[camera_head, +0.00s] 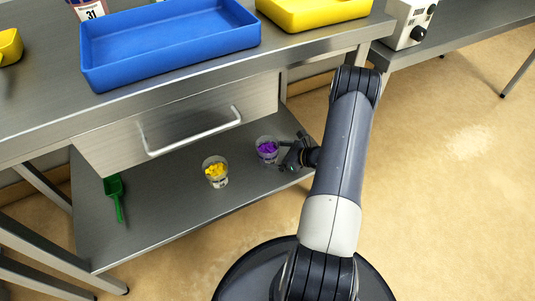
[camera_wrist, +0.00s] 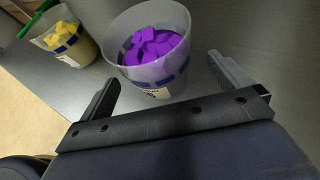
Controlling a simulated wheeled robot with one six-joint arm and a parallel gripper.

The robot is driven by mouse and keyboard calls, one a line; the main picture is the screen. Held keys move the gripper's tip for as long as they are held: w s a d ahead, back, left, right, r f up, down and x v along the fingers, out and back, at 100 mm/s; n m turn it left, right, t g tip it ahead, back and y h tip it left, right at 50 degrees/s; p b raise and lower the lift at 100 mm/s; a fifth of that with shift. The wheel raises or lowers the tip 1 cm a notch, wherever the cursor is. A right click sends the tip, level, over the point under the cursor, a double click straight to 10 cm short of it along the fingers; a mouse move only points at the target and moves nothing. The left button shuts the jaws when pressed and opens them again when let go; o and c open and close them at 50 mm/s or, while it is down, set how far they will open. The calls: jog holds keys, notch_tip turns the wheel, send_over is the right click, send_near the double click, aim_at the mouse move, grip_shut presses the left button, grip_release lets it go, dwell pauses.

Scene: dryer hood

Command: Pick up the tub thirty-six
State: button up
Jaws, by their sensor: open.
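A clear tub of purple pieces (camera_head: 267,150) stands upright on the lower shelf. In the wrist view this purple tub (camera_wrist: 172,72) is just ahead of my gripper; its label is partly seen and I cannot read its number. My gripper (camera_wrist: 163,74) is open, with one finger at each side of the tub's near side, and holds nothing. In the head view my gripper (camera_head: 289,153) is right beside the purple tub. A second clear tub with yellow pieces (camera_head: 216,172) stands to its left, and its number is also not readable.
The lower shelf (camera_head: 165,200) also holds a green scoop (camera_head: 115,196) at the left. Above it are the tabletop and a drawer with a bar handle (camera_head: 192,132). A blue tray (camera_head: 170,40) and a yellow tray (camera_head: 310,12) stand on the tabletop.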

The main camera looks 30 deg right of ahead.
jog(key=shift+x, duration=1.45)
jog(key=shift+c, duration=0.4)
jog(key=c, duration=1.2)
